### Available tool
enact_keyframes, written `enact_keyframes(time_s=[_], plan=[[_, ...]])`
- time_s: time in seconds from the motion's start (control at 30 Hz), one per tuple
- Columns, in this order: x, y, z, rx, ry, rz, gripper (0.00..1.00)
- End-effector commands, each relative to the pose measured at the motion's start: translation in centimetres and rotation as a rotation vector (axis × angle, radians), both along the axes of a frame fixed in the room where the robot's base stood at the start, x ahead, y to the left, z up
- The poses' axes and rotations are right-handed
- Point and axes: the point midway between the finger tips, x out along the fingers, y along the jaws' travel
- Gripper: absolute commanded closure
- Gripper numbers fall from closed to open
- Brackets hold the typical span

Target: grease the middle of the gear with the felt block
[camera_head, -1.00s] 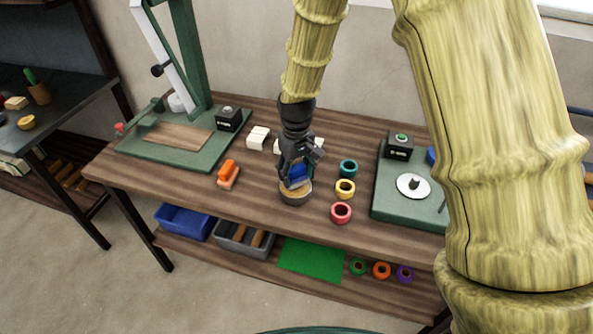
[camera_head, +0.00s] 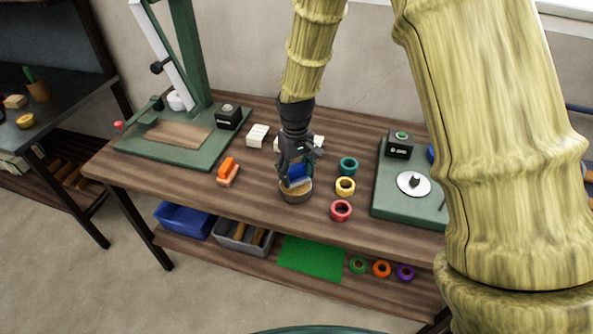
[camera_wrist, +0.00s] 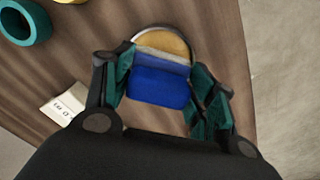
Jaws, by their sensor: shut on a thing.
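My gripper (camera_head: 296,168) is shut on a blue block (camera_wrist: 158,88) with a pale felt-like layer (camera_wrist: 163,56) along its far edge. It holds the block at a round tin (camera_head: 293,198) with yellow contents (camera_wrist: 163,41). The pale layer appears to be at the yellow surface; I cannot tell whether it touches. In the head view my fingers hide most of the block. A pale round disc (camera_head: 406,186) with a dark hub (camera_head: 415,181) lies on a green base (camera_head: 397,208) at the right; it may be the gear, but teeth cannot be made out.
Teal (camera_head: 348,166), yellow (camera_head: 345,187) and red (camera_head: 341,211) rings stand right of the tin. An orange-topped block (camera_head: 228,170) lies left. White blocks (camera_head: 258,136) are behind. A green press (camera_head: 189,155) stands at the back left. Table is clear between orange block and tin.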

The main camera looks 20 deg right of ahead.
Motion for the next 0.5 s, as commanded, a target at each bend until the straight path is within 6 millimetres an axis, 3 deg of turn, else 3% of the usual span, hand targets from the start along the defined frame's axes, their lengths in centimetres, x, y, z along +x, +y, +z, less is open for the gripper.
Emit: enact_keyframes(time_s=[0.5], plan=[[0.02, -0.01, -0.49, 0.0, 0.0, 0.0, 0.62]])
